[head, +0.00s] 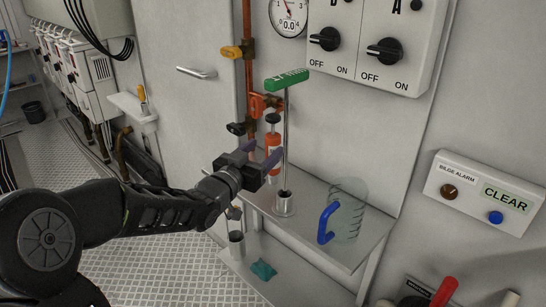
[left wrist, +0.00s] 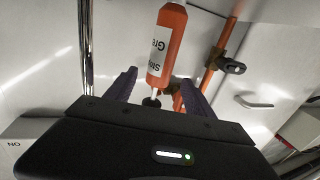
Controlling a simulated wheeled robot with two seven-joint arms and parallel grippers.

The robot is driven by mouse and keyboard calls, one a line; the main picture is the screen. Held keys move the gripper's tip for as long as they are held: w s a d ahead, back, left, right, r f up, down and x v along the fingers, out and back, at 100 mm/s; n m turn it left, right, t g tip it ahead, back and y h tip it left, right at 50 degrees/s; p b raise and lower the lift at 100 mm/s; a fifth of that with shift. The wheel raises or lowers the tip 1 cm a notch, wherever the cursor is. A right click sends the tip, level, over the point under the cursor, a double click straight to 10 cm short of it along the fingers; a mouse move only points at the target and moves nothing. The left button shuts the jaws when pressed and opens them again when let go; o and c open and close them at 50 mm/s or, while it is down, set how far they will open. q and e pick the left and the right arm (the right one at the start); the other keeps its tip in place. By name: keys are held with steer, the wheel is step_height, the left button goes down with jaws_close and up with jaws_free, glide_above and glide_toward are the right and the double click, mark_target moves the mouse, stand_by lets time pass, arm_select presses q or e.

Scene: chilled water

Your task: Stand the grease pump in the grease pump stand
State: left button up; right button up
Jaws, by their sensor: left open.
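In the left wrist view the pump (left wrist: 168,45) appears inverted between the fingers. My right gripper is out of view.
A green T-handle (head: 287,80) on a chrome rod stands in a round base (head: 284,203) close right of my gripper. A clear jug (head: 348,212) with a blue handle is on the shelf (head: 310,235). A copper pipe (head: 248,70) runs behind. A teal cloth (head: 263,270) lies below.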

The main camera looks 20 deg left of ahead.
mark_target(269, 144)
arm_select(q)
steer(key=shift+w+d+r, duration=0.1)
steer(key=shift+w+d, duration=0.05)
steer(key=shift+w, duration=1.15)
steer(key=shift+w+d, duration=0.15)
steer(key=shift+w, duration=1.15)
steer(key=shift+c, duration=0.5)
jaws_close()
steer(key=shift+r, duration=0.1)
